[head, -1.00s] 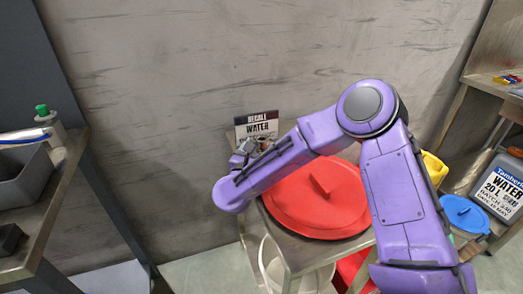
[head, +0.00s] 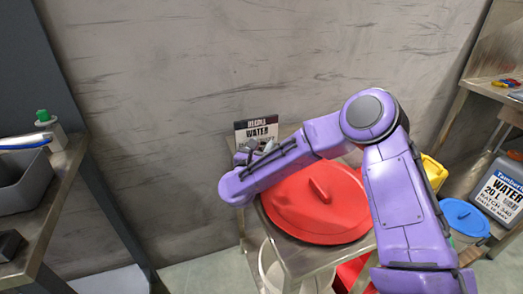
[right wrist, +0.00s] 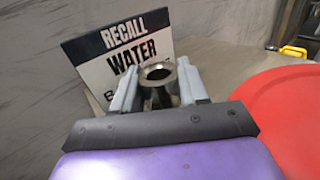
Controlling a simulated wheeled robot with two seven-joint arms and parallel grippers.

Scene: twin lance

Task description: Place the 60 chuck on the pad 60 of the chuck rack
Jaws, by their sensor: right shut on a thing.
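My right gripper (head: 254,150) is at the far edge of a small metal table, just in front of a "RECALL WATER" sign. In the right wrist view its two grey fingers (right wrist: 158,84) are shut on a hollow metal cylinder, apparently a chuck (right wrist: 157,73), whose open round top faces up. No number on it can be read. In the head view the gripper and my purple arm mostly hide it. I cannot tell whether its bottom touches the table. No chuck rack or pad marked 60 can be made out. My left gripper is not in view.
The sign (head: 257,130) stands by the wall behind the gripper. A large red lid (head: 310,215) covers much of the small table (head: 300,258). A bench with a grey bin (head: 25,185) is at left. A blue-lidded bucket (head: 465,217) and water container (head: 507,195) are at right.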

